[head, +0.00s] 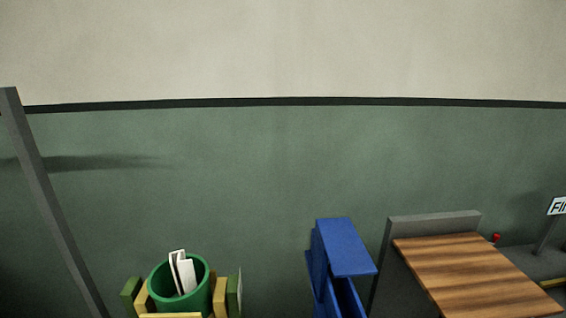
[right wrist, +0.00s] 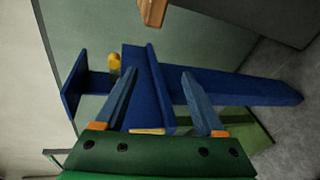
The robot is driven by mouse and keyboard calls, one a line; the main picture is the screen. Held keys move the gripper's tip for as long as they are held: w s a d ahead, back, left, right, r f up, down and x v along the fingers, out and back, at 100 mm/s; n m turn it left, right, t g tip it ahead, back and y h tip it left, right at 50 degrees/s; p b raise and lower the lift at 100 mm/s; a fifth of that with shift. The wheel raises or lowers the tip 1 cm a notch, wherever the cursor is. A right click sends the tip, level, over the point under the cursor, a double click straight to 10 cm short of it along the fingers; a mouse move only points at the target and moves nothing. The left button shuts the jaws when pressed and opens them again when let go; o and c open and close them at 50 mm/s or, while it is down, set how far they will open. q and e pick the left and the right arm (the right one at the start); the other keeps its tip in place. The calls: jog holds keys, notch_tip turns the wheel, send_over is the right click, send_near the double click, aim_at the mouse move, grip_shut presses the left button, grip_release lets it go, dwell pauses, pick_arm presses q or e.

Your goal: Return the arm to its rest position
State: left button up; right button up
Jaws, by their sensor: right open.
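My right gripper (right wrist: 158,74) shows in the right wrist view. Its two blue-grey fingers stand apart, with orange pieces at their bases, and I see no object clamped between them. A blue structure (right wrist: 246,90) lies beyond the fingers; whether they touch it I cannot tell. No gripper shows in the head view, and my left gripper is in neither view.
In the head view, a green bin (head: 180,299) with white cards (head: 183,272) stands lower left. A blue lidded box (head: 342,247) is right of centre, beside a wooden-topped bench (head: 470,270). A sign (head: 557,206) stands far right. A green wall (head: 250,180) is behind.

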jog(key=s+f+m+g+h, duration=0.3)
jog(key=s+f+m, duration=0.35)
jog(key=f, duration=0.45)
jog(key=s+f+m+g+h, duration=0.25)
jog(key=s+f+m, duration=0.45)
jog(key=f, duration=0.5)
jog(key=s+a+f+m+g+y, duration=0.1)
jog(key=s+a+f+m+g, duration=0.2)
jog(key=s, duration=0.7)
jog(key=s+a+f+m+g, duration=0.3)
jog(key=s+a+f+g, duration=0.2)
jog(key=s+a+f, duration=0.2)
jog(key=s+a, duration=0.1)
jog(key=s, duration=0.1)
jog(key=shift+s+a+f+y+p, duration=0.2)
jog(key=shift+s+a+y+p, duration=0.15)
jog(key=shift+s+p, duration=0.05)
jog(key=shift+m+g, duration=0.25)
